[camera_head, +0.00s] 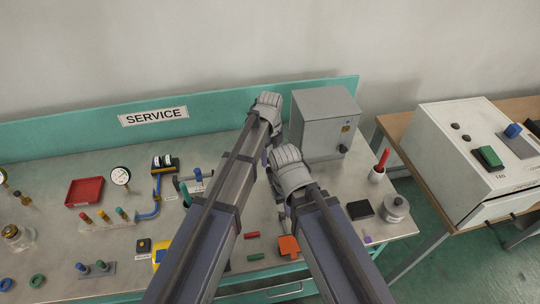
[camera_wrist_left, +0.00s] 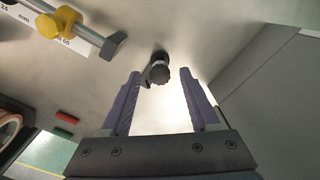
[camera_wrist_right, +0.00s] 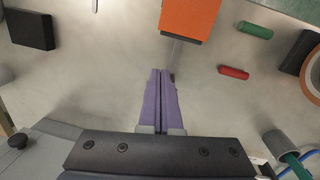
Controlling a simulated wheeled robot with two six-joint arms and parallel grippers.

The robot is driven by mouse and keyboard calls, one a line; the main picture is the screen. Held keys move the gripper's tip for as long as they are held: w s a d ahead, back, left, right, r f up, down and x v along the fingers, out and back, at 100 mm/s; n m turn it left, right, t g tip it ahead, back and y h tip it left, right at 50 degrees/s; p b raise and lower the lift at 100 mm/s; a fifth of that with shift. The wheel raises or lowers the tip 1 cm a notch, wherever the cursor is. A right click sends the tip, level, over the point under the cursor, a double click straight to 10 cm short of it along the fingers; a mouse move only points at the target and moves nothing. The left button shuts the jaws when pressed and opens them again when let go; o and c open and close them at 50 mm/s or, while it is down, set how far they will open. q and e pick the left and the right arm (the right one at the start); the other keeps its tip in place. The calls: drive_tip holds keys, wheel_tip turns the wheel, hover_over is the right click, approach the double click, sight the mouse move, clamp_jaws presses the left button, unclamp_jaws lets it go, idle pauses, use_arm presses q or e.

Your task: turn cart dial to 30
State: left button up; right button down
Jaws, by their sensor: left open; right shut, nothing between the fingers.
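A dark ribbed round knob (camera_wrist_left: 160,72) shows in the left wrist view, in front of and between my left fingers, apart from them. No scale marks can be read on it. My left gripper (camera_wrist_left: 163,100) is open and empty; in the head view my arms mostly hide it. My right gripper (camera_wrist_right: 160,72) is shut with nothing in it, over the bench beside an orange block (camera_wrist_right: 188,18). A black knob (camera_head: 342,148) is on the front of the grey cabinet (camera_head: 322,115). The white machine (camera_head: 470,155) at the right has small black knobs (camera_head: 455,125). I cannot tell which is the cart dial.
The bench (camera_head: 180,245) holds several small things. A red stick (camera_head: 252,235) and a green stick (camera_head: 255,257) lie near the orange block. A black block (camera_head: 360,210), a cup with a red handle (camera_head: 377,172) and a grey weight (camera_head: 396,206) stand right of my arms.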

use_arm(q)
wheel_tip(320, 180, up, 8)
drive_tip(key=p, duration=0.8)
drive_tip(key=shift+f, duration=0.1)
use_arm(e)
wheel_tip(320, 180, up, 8)
drive_tip(key=shift+f, duration=0.1)
use_arm(q)
drive_tip(key=s+a+n, duration=1.5)
drive_tip(key=a+n, duration=0.2)
drive_tip(key=n, duration=0.8)
drive_tip(key=s+d+m+y, duration=0.1)
drive_tip(key=s+d+m, duration=0.1)
drive_tip(key=s+d, duration=0.4)
drive_tip(key=d, duration=0.4)
drive_tip(key=shift+s+d+f+m+b, duration=0.15)
drive_tip(key=shift+d+f+m+b, duration=0.15)
drive_tip(key=shift+m+b, duration=0.1)
use_arm(e)
drive_tip(key=shift+f, duration=0.3)
use_arm(q)
drive_tip(key=shift+r, duration=0.1)
